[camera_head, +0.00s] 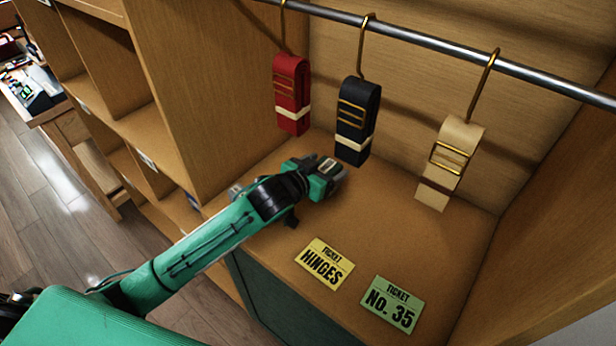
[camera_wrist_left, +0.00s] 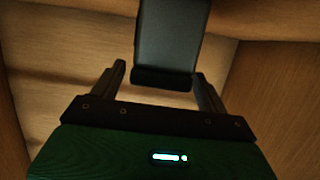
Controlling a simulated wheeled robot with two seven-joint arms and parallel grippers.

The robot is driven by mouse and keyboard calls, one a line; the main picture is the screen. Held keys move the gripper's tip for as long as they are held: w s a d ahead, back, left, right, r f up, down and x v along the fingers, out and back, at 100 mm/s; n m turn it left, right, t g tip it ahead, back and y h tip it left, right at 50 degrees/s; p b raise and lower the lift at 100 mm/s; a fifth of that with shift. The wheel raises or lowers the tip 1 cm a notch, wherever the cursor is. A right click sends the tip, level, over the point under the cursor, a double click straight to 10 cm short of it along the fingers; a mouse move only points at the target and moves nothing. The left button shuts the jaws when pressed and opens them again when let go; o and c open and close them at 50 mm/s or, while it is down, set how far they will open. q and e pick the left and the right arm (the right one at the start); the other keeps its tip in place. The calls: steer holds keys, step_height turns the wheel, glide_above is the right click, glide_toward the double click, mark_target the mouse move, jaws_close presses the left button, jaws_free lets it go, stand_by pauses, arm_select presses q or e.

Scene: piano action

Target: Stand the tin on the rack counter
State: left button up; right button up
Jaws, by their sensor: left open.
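No tin can be made out for certain in either view. The rack counter (camera_head: 400,235) is a brown surface inside a wooden bay. My left gripper (camera_head: 338,176) is over the counter, below the hanging dark blue strap, and it is open. In the left wrist view, the two fingers of my left gripper (camera_wrist_left: 160,85) stand apart. A dark grey slab-like thing (camera_wrist_left: 172,40) with a blacker lower end shows between and beyond them. I cannot tell what it is or whether it touches the fingers. My right gripper is not in view.
A red strap (camera_head: 291,95), a dark blue strap (camera_head: 357,118) and a cream strap (camera_head: 452,160) hang on brass hooks from a metal rail (camera_head: 430,42). Wooden walls close both sides.

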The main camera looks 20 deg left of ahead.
arm_select(q)
steer(key=b+v, duration=0.1)
steer(key=v, duration=0.8)
steer(key=shift+s, duration=0.25)
steer(key=shift+a, duration=0.1)
